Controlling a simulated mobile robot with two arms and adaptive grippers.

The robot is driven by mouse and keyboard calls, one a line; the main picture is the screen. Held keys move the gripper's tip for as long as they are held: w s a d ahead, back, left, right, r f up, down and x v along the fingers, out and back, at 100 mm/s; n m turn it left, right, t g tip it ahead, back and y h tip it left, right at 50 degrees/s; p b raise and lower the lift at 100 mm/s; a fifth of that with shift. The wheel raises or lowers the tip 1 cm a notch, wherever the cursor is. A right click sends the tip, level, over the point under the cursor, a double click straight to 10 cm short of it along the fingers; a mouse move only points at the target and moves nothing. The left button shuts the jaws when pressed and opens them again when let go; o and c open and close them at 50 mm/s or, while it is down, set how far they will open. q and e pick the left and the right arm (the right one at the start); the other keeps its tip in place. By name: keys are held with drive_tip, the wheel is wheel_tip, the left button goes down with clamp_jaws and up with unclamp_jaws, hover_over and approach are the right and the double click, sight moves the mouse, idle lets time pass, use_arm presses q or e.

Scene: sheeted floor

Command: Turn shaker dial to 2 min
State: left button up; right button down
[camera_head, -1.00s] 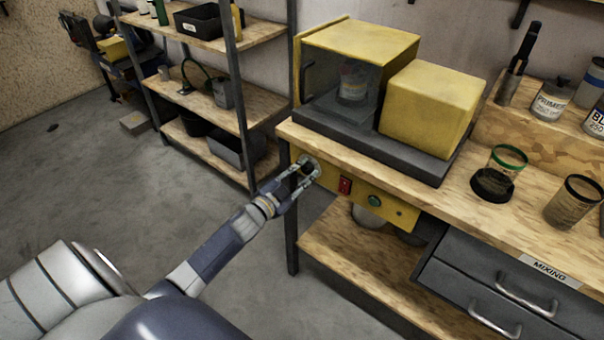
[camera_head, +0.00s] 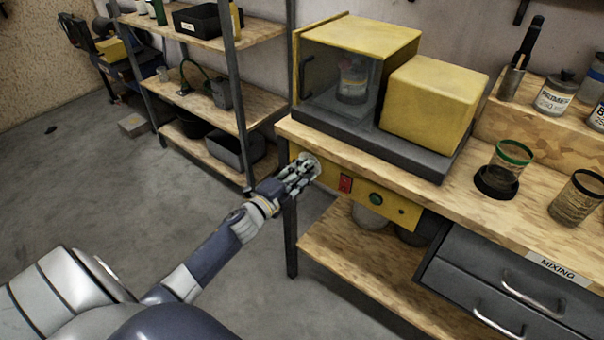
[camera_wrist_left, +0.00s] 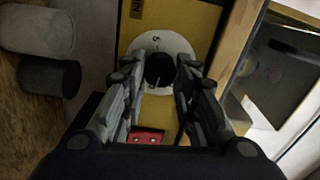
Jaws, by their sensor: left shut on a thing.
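The shaker (camera_head: 432,102) is a yellow machine with a clear-doored chamber on a dark base, standing on the wooden bench. A can (camera_head: 353,82) sits inside the chamber. Its yellow control panel (camera_head: 399,209) hangs at the bench's front edge. In the left wrist view, the black dial (camera_wrist_left: 159,71) sits on a round white scale (camera_wrist_left: 149,45); its setting cannot be read. My left gripper (camera_head: 305,172) is at the dial, its fingers shut on the knob from both sides; it also shows in the left wrist view (camera_wrist_left: 160,75). My right gripper is not in view.
A red switch (camera_head: 345,184) and a green button (camera_head: 376,198) are on the panel right of the dial. Cups, cans and a green-rimmed glass (camera_head: 510,160) stand on the bench at right. A metal shelf (camera_head: 215,110) stands to the left. The floor between is clear.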

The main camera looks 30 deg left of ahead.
use_arm(q)
drive_tip(key=shift+m, duration=0.5)
drive_tip(key=o, duration=1.1)
drive_tip(key=s, duration=0.8)
drive_tip(key=s+a, duration=0.1)
drive_tip(key=s, duration=0.3)
